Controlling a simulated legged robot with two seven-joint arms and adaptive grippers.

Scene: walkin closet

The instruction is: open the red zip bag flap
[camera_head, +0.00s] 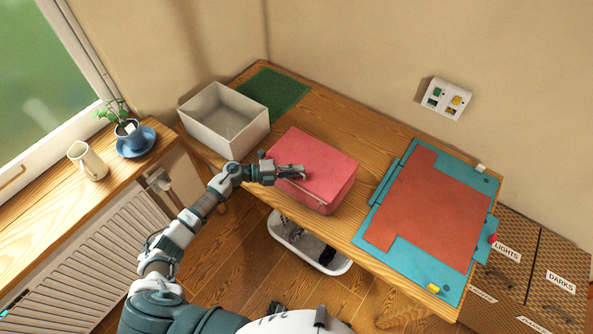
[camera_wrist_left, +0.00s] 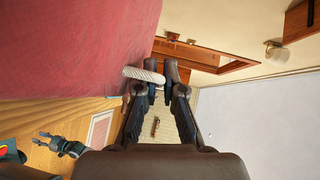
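The red zip bag (camera_head: 325,158) lies on the wooden table, a soft box with its top closed. A pale strip (camera_head: 309,194) runs along its front upper edge. My left gripper (camera_head: 302,172) is over the bag's near left part. In the left wrist view the bag's red side (camera_wrist_left: 70,45) fills the upper left. The fingers of my left gripper (camera_wrist_left: 161,68) stand a little apart there. A whitish ribbed piece (camera_wrist_left: 143,74) crosses one fingertip and ends near the gap; I cannot tell whether it is gripped. My right gripper is not seen in the head view.
A grey open box (camera_head: 225,118) stands left of the bag by a green mat (camera_head: 272,94). A teal board with a red panel (camera_head: 430,210) lies to the right. A white tray (camera_head: 310,246) is below the table. A plant cup (camera_head: 130,131) and jug (camera_head: 88,162) stand left.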

